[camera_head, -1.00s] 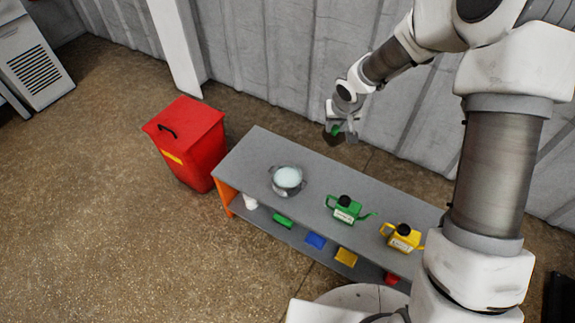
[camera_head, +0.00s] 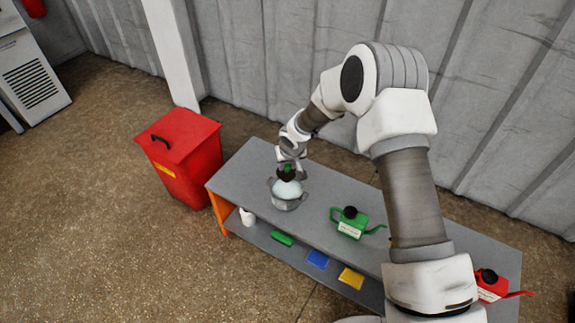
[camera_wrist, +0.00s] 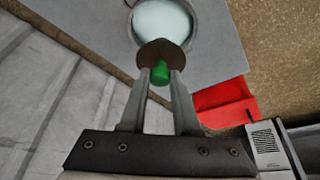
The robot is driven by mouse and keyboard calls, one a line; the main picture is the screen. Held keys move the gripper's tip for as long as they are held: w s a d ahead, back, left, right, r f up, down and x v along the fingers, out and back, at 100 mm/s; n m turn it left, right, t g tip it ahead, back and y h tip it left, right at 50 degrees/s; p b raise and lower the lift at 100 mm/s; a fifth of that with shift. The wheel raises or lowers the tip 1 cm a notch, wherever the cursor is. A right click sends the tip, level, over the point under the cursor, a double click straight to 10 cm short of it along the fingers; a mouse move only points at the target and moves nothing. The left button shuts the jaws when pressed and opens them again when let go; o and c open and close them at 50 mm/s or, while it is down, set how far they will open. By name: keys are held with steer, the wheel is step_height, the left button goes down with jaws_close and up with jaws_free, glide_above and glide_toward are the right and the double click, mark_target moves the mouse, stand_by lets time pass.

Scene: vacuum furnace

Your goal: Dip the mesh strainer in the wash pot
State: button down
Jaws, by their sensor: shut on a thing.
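The mesh strainer (camera_head: 286,175) shows as a dark round head with a green grip. My gripper (camera_head: 291,164) is shut on the green grip, which also shows between the fingers in the wrist view (camera_wrist: 161,72). The wash pot (camera_head: 288,204) is a grey metal pot with pale, whitish contents, standing on the table near its left end. The strainer's dark head (camera_wrist: 160,52) overlaps the pot's rim (camera_wrist: 194,38) in the wrist view. It is at or just above the pot's far side; whether it touches the contents I cannot tell.
The grey table (camera_head: 245,170) also bears a green can (camera_head: 350,223) and a red can (camera_head: 490,286). Its lower shelf holds a white container (camera_head: 247,216) and green, blue and yellow blocks. A red bin (camera_head: 185,155) stands left of the table. A corrugated wall runs behind.

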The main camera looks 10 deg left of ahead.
mark_target(287, 172)
steer(key=shift+f+b, duration=0.9)
steer(key=shift+f, duration=0.85)
step_height(287, 172, down, 5)
steer(key=b, duration=0.4)
steer(key=shift+r+b, duration=0.1)
steer(key=shift+b, duration=0.2)
steer(key=shift+f, duration=0.9)
stand_by(0.9)
stand_by(0.4)
steer(key=shift+r+p, duration=2.85)
steer(key=shift+r, duration=1.9)
